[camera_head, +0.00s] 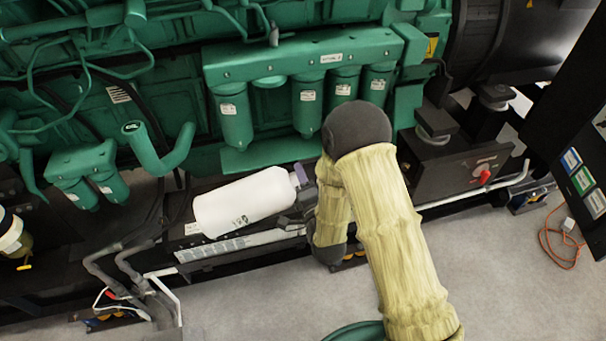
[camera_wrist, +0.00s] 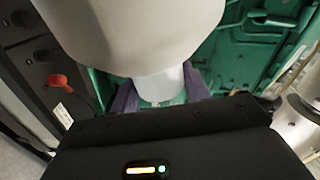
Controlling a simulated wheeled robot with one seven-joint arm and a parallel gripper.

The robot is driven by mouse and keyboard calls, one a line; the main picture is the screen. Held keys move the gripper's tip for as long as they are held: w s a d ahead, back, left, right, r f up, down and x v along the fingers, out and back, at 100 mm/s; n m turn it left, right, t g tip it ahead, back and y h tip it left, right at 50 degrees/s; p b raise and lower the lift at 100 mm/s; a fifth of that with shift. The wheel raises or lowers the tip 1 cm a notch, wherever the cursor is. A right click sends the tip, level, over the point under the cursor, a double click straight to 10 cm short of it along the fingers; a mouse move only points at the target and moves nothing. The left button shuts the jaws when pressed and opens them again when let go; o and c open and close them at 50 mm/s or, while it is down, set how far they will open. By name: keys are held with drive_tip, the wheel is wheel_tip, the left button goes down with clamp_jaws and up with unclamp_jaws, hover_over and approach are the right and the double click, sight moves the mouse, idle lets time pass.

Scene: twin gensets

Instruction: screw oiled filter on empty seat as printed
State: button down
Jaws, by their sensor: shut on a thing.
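My gripper (camera_head: 299,176) is shut on the neck of a white bottle (camera_head: 245,202) in front of the engine. The bottle lies nearly on its side, its base toward the left. In the wrist view, purple fingers (camera_wrist: 160,90) clasp the narrow neck below the wide white body (camera_wrist: 130,35). Green filters (camera_head: 307,105) hang from a green rail (camera_head: 300,60). A short empty seat (camera_head: 269,82) shows between the leftmost filter (camera_head: 234,115) and the others. I cannot pick out a loose oiled filter with certainty. Printing on the labels is too small to read.
Two more green filters (camera_head: 92,185) hang at the left. A dark cylinder with a cream band (camera_head: 12,238) stands at the left edge. A dark box with a red handle (camera_head: 484,176) is right of my arm. Grey floor (camera_head: 270,305) lies in front.

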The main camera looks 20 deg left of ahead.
drive_tip(key=m, duration=0.1)
drive_tip(key=m+p, duration=0.1)
drive_tip(key=shift+r+m, duration=0.25)
drive_tip(key=shift+m, duration=0.05)
drive_tip(key=shift+f+m, duration=0.15)
drive_tip(key=shift+m, duration=0.25)
drive_tip(key=shift+f+m+b, duration=0.15)
drive_tip(key=shift+m+b, duration=0.2)
drive_tip(key=shift+m, duration=0.05)
drive_tip(key=m+b, duration=0.3)
drive_tip(key=m, duration=0.3)
drive_tip(key=m+b, duration=0.1)
drive_tip(key=m, duration=0.4)
drive_tip(key=shift+b, duration=0.3)
drive_tip(key=m+b, duration=0.1)
drive_tip(key=m, duration=0.3)
drive_tip(key=shift+m, duration=0.3)
drive_tip(key=shift+r+m, duration=0.2)
drive_tip(key=shift+m, duration=0.5)
